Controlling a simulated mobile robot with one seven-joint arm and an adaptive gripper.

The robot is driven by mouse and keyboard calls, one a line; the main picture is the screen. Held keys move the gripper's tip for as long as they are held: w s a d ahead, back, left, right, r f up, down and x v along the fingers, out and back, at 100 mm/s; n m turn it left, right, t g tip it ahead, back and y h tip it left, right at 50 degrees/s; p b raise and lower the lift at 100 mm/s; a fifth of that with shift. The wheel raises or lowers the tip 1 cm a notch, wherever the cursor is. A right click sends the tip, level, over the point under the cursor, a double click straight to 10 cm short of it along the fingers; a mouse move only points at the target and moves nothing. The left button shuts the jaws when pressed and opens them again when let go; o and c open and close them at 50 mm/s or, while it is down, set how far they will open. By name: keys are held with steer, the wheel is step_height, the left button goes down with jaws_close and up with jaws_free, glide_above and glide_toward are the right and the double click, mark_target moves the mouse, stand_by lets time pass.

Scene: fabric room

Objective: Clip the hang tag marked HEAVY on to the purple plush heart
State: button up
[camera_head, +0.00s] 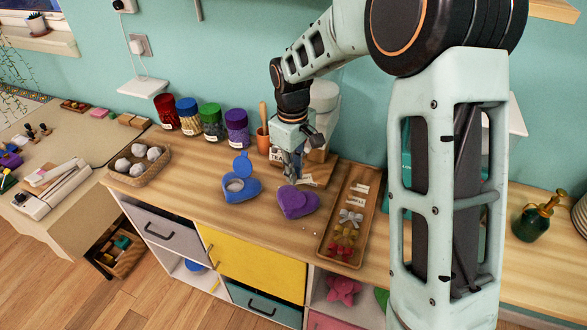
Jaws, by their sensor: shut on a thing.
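The purple plush heart (297,203) lies on the wooden counter, left of the long tray. A raised purple part shows on its top. My gripper (294,178) points down just above and behind the heart's upper edge. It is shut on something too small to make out. I cannot tell whether it touches the heart. Small white tags lie in the long wooden tray (327,241), one at the back (361,187) and one below it (356,201). Their print is too small to read, so I cannot tell which is marked HEAVY.
A blue heart (241,188) with a raised round flap lies left. Several lidded jars (212,121), an orange cup (263,142) and a white machine (322,105) stand behind. A basket of white balls (139,164) is far left. The tray also holds bows (350,217).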

mark_target(294, 199)
steer(key=shift+f+b, duration=2.55)
steer(key=shift+f, duration=0.95)
steer(key=shift+f, duration=0.5)
steer(key=o, duration=0.8)
step_height(294, 199, up, 12)
steer(key=shift+s+a+r, duration=0.1)
